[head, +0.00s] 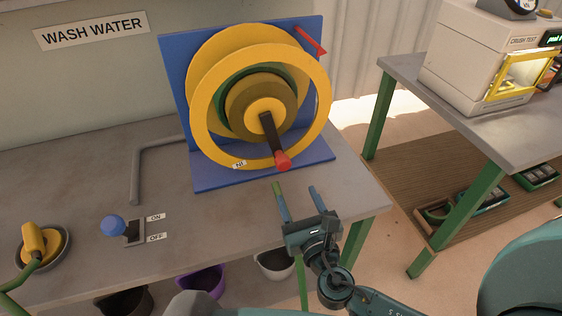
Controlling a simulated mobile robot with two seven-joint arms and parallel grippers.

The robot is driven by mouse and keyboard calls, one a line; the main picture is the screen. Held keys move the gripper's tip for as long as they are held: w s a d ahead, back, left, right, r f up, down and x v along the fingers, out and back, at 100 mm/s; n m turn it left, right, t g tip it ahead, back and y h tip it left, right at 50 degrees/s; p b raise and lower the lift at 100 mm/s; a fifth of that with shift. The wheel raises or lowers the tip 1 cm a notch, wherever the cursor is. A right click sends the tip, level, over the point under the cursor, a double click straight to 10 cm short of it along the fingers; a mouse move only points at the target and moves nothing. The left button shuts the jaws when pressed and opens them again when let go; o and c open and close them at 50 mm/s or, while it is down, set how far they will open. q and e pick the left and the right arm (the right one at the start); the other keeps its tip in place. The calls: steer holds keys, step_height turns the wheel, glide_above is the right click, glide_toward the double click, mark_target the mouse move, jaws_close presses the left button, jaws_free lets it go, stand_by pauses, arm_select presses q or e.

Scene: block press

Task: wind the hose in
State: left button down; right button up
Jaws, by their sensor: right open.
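The yellow hose reel (203,116) stands on a blue frame (174,72) on the grey table. Green hose (228,92) shows around its drum. A dark crank arm with a red knob (282,160) points down and slightly right at the reel's front. My right gripper (295,188) is open and empty, just below the red knob and apart from it. The yellow nozzle (36,240) rests in a round holder at the far left, with green hose (18,276) running from it. My left gripper is not in view.
A blue-knobbed lever (113,225) stands beside ON and OFF labels. A red lever (310,41) sits on the frame's top right. A grey pipe (136,175) runs left of the reel. Buckets (203,281) stand under the table. Another table (470,110) holds a crush-test machine (470,60).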

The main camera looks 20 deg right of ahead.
mark_target(285, 167)
steer(key=w, duration=1.2)
steer(key=shift+w+p, duration=0.15)
steer(key=shift+p, duration=0.15)
steer(key=shift+c, duration=0.4)
jaws_close()
